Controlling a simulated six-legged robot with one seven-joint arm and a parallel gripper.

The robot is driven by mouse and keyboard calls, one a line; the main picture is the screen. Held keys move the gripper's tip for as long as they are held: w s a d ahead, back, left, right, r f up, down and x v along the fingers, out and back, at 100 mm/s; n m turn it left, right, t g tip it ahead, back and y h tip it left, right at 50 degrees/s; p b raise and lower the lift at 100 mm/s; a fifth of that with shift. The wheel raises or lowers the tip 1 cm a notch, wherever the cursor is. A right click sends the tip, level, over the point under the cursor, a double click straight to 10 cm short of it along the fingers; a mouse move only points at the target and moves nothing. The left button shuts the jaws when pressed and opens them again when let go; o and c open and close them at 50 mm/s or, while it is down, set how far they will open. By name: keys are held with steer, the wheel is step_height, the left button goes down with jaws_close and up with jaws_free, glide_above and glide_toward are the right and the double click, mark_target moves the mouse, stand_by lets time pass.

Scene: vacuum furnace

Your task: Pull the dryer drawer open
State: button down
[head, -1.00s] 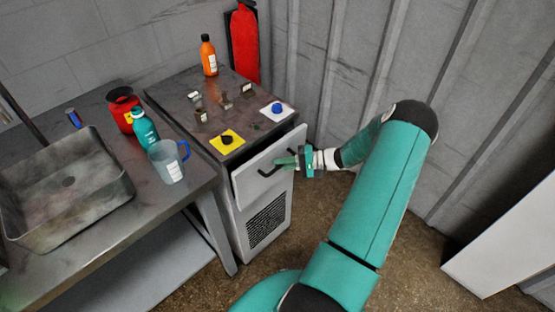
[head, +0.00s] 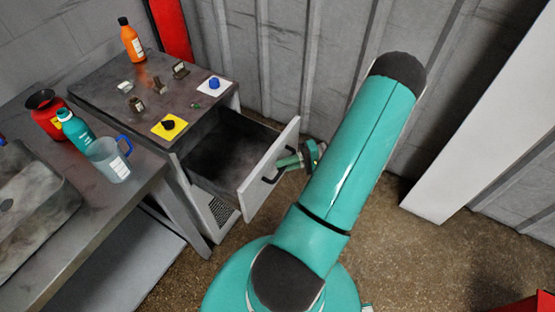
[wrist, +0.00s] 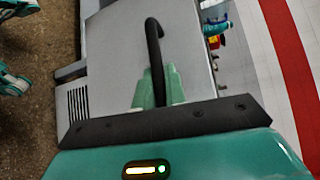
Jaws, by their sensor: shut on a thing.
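The dryer drawer (head: 268,172) stands well out of the grey cabinet, and its dark, empty-looking inside (head: 225,150) shows in the head view. Its black bar handle (head: 278,168) is on the light grey front panel. My gripper (head: 290,163) is at the handle, partly hidden by my own arm. In the wrist view the green fingers (wrist: 157,88) of my gripper are shut on the black handle (wrist: 154,50), with the drawer front (wrist: 115,62) behind it.
The cabinet top (head: 100,92) bears an orange bottle (head: 132,42), a yellow card (head: 170,127), a white card (head: 215,86) and several small items. A bench (head: 75,215) at the left holds a jug (head: 108,160), a teal bottle (head: 78,134) and a basin (head: 40,210).

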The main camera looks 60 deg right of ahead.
steer(key=c, duration=1.5)
jaws_free()
steer(key=shift+o, duration=0.2)
steer(key=shift+s+d, duration=0.1)
steer(key=v, duration=1.3)
steer(key=shift+s+d, duration=0.2)
steer(key=shift+d, duration=0.05)
steer(key=shift+w+r, duration=0.1)
steer(key=w+a+r+n+g+h, duration=0.5)
steer(key=w+a+r+g, duration=0.6)
steer(key=w+a+r, duration=0.7)
steer(key=s+a+r+n+t+h, duration=0.1)
steer(key=a+r, duration=0.5)
steer(key=a, duration=0.6)
steer(key=s+a+r+n+t+h, duration=0.1)
steer(key=a+r+n+t+h, duration=0.3)
steer(key=a, duration=0.8)
steer(key=shift+a+r+h, duration=0.3)
steer(key=shift+r+h, duration=0.65)
steer(key=shift+h, duration=0.05)
